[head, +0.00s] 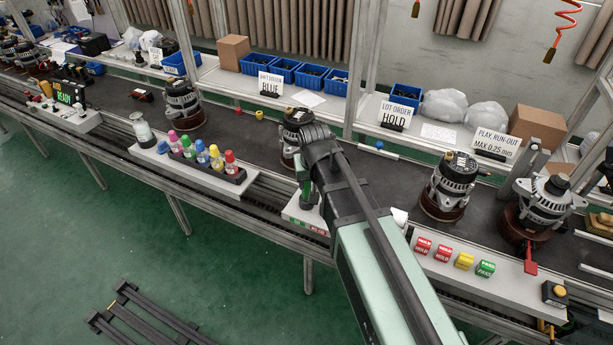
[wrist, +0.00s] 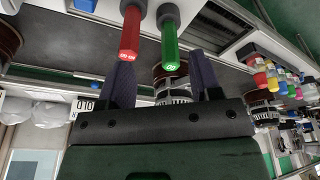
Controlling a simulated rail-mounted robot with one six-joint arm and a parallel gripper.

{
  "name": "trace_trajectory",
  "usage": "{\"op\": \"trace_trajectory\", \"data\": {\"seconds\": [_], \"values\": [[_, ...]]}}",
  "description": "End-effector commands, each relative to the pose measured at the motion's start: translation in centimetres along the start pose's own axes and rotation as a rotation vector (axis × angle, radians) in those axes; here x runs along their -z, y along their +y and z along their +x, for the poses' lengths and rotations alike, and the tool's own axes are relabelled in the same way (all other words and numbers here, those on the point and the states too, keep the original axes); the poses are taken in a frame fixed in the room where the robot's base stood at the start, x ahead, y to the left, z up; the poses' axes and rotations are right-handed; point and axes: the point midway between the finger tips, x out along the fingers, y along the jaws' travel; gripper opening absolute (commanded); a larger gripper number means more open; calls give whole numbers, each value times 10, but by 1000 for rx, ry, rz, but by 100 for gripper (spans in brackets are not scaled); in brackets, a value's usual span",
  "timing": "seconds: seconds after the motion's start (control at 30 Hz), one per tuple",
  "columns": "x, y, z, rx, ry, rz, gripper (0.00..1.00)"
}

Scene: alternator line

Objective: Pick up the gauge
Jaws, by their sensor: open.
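Two upright handled tools, a green-handled one (wrist: 171,42) and a red-handled one (wrist: 130,36), stand side by side in the wrist view. They look like gauges; their small end markings are too small to read surely. In the head view the green handle (head: 306,194) shows on a pale block (head: 303,219) with green and red labels. My gripper (wrist: 163,62) is open and empty. The green handle lies in line with the gap between its fingers, and the red one is near the left finger. The head view shows my gripper (head: 304,172) above the block, partly hidden by my arm.
An alternator (head: 292,135) stands just behind the gripper. Others (head: 447,185) stand to the right on the dark line. Coloured bottles (head: 202,153) sit in a rack to the left.

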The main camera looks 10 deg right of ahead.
Motion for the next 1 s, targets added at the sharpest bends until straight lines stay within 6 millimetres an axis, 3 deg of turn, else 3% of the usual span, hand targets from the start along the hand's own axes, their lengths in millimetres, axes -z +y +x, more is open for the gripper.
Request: {"op": "trace_trajectory", "data": {"seconds": [0.03, 0.1, 0.27, 0.5, 0.73, 1.0], "values": [[37, -5, -2, -3, 67, 28, 58], [52, -5, 3, -1, 145, 77, 58], [52, -5, 9, 2, 163, 98, 58], [57, -5, 59, 2, 161, 97, 58], [60, -5, 65, 2, 160, 96, 58], [65, -8, 114, 1, 159, 96, 58]]}}
